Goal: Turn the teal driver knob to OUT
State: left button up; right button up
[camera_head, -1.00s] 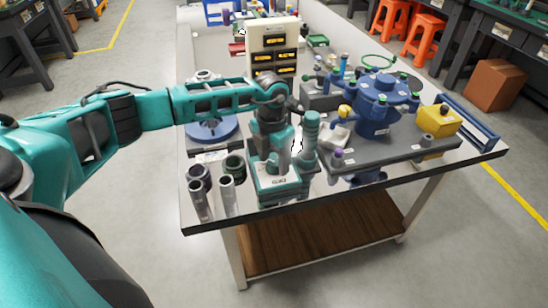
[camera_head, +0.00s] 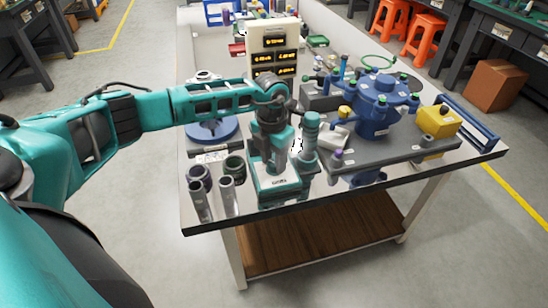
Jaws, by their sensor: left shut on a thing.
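The teal driver (camera_head: 278,186) stands upright near the front edge of the table, with a pale top plate and label on its base. A teal cylinder (camera_head: 311,126) rises at its right side. My left arm reaches in from the left, and my left gripper (camera_head: 271,124) is over the driver's upper part, pointing down. It is shut on the driver's knob, which the fingers and wrist mostly hide. The knob's OUT marking and its angle cannot be read. My right gripper is not in view.
Grey tubes (camera_head: 227,195) and dark rings (camera_head: 234,167) stand left of the driver. A blue round disc (camera_head: 212,131) lies behind them. A blue flanged vessel (camera_head: 379,105) and yellow box (camera_head: 438,121) stand at right. A display panel (camera_head: 273,38) rises behind the gripper.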

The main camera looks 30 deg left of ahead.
aim_at(272, 163)
pick_arm(q)
jog(key=n+p, duration=0.2)
jog(key=n, duration=0.2)
jog(key=shift+r, duration=0.15)
jog(key=shift+n+p, duration=0.85)
jog(key=shift+n, duration=0.75)
jog(key=shift+t, duration=0.3)
jog(key=o, duration=1.1)
jog(key=shift+c, duration=0.2)
notch_tip(272, 163, up, 13)
jog(key=shift+s+a, duration=0.2)
jog(key=shift+a, duration=0.05)
jog(key=shift+f, duration=0.2)
